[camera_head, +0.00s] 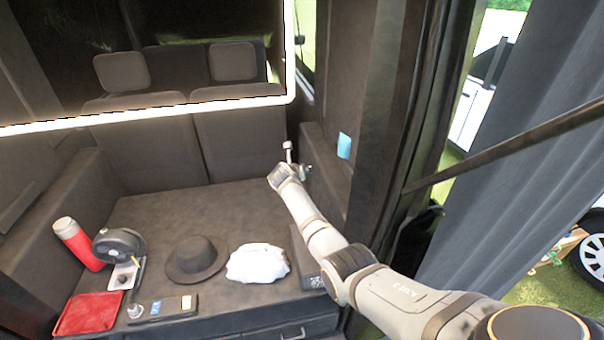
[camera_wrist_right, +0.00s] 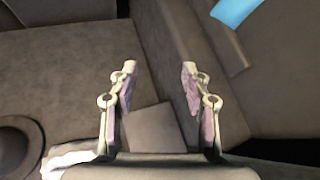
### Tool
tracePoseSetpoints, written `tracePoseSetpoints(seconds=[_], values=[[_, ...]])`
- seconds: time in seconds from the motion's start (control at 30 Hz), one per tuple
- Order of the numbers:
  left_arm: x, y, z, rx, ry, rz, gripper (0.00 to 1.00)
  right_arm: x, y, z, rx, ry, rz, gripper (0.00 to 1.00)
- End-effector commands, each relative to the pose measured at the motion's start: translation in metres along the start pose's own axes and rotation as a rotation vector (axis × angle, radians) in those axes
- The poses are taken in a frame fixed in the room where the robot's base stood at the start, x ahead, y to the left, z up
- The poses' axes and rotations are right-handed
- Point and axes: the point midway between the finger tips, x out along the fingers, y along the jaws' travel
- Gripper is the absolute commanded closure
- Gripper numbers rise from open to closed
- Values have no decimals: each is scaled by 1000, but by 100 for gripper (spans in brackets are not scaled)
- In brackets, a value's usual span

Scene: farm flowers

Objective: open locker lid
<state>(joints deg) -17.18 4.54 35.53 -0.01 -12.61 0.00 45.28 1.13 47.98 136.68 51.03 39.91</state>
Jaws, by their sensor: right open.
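My right gripper (camera_head: 298,158) is open and empty, reaching in over the back right of the dark padded platform (camera_head: 200,210). In the right wrist view its two fingers (camera_wrist_right: 158,75) are spread apart with nothing between them. Below and between them shows a flat dark grey panel (camera_wrist_right: 160,130), which seems to be the top of the dark box (camera_head: 306,258) beside the white cloth. I cannot tell for certain which part is the locker lid; no raised lid shows. My arm hides part of the right side. My left gripper is not in view.
A black hat (camera_head: 196,262), white cloth (camera_head: 258,264), red bottle (camera_head: 80,244), dark round device (camera_head: 118,245) and red tray (camera_head: 90,313) lie on the platform. A blue card (camera_head: 344,146) is on the right wall (camera_head: 325,175). The platform's back middle is clear.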

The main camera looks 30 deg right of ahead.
Motion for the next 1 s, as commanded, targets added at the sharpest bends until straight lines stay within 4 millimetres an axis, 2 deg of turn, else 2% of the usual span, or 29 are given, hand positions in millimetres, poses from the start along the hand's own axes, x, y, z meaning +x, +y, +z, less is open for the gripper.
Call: tracePoseSetpoints(seconds=[0.2, 0.8, 0.87, 0.93, 1.0], values=[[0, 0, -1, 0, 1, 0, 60, -9, 1, 5, 0, 2, 1, 52], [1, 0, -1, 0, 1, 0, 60, -9, 0, 6, -5, -7, 0, 52], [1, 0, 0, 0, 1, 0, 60, -9, -2, 11, -37, -57, 0, 52], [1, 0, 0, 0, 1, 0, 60, -15, -6, 25, -134, -200, -2, 52], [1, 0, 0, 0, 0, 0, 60, -35, -6, 45, -318, -427, -2, 52]])
